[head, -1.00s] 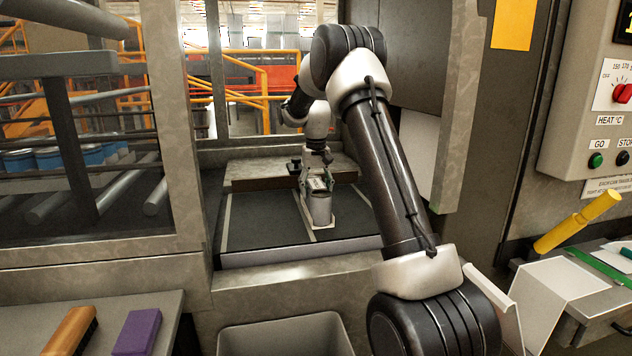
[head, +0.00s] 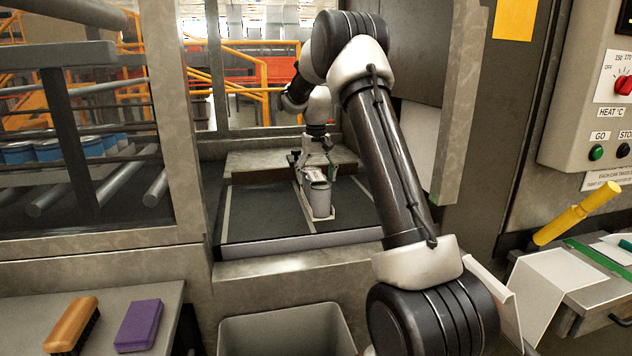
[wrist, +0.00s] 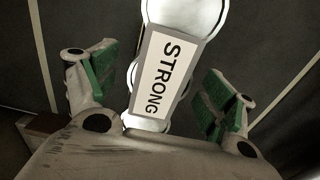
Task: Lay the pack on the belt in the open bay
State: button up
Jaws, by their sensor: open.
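The pack (head: 319,200) is grey and can-shaped with a pale base, and it rests on the dark belt (head: 262,215) in the open bay. In the wrist view its white label (wrist: 161,77) reads STRONG, with bright round metal showing beside it. My gripper (head: 316,168) is above and behind the pack in the head view. Its green-padded fingers stand open on either side of the label in the wrist view (wrist: 160,88), with gaps between pads and pack. The far side of the pack is hidden.
Pale lines run along the belt. Frame posts and a glazed side panel bound the bay on the left. An empty grey bin (head: 285,335) stands below it. A brush (head: 73,322) and purple block (head: 138,325) lie on the left bench. A control panel (head: 590,90) is at right.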

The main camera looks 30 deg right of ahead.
notch_tip(320, 180, up, 11)
jog(key=s+a+r+n+t, duration=0.1)
jog(key=s+a+r, duration=0.1)
jog(key=s+r, duration=0.3)
jog(key=s+a+r, duration=0.2)
jog(key=s+a, duration=0.1)
jog(key=s, duration=0.5)
jog(key=s+a+n+t, duration=0.1)
jog(key=s+a+t, duration=0.15)
jog(key=s, duration=1.15)
jog(key=s+a+f, duration=0.1)
jog(key=s+f, duration=0.2)
jog(key=s, duration=0.3)
jog(key=s+a+f+n, duration=0.1)
jog(key=s+f, duration=0.3)
jog(key=s, duration=0.3)
jog(key=shift+s+a+t, duration=0.3)
jog(key=shift+a+t, duration=0.05)
jog(key=shift+t, duration=0.1)
